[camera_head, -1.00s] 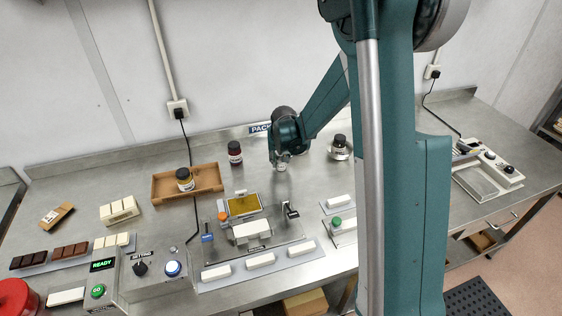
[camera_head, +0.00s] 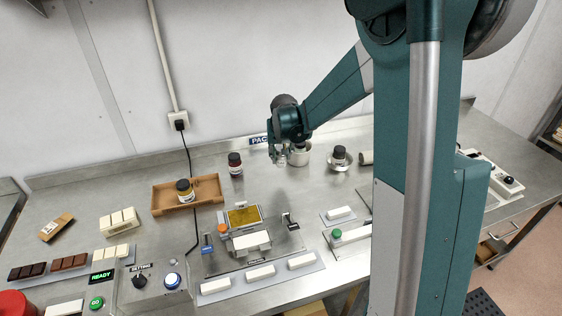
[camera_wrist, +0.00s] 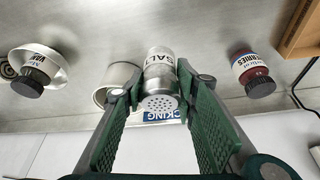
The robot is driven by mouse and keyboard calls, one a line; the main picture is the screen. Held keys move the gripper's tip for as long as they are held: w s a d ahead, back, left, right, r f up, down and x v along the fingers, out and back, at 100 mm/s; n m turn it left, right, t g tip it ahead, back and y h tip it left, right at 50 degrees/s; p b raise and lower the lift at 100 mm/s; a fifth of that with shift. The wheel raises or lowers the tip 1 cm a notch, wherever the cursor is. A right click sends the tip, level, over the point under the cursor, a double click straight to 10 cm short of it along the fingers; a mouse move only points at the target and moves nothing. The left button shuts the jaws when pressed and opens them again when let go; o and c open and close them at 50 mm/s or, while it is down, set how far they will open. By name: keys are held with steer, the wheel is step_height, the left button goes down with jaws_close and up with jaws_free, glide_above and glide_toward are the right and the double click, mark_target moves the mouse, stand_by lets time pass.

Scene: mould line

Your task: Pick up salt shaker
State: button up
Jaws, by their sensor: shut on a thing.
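The salt shaker (camera_wrist: 160,82) is a metal cylinder with a perforated cap and a SALT label. In the wrist view it sits between the two green ridged fingers, cap towards the camera. My gripper (camera_wrist: 163,100) is shut on it. In the head view my gripper (camera_head: 281,157) is over the back of the steel bench, near the PACKING sign. The shaker is small and mostly hidden by the fingers there, so its height above the bench is hard to tell.
A pale metal cup (camera_head: 301,156) stands close to the right of my gripper. A dark-capped jar in a dish (camera_head: 339,158) is farther right. A moulding fixture (camera_head: 255,245) lies in front.

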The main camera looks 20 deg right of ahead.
steer(key=shift+r, duration=0.75)
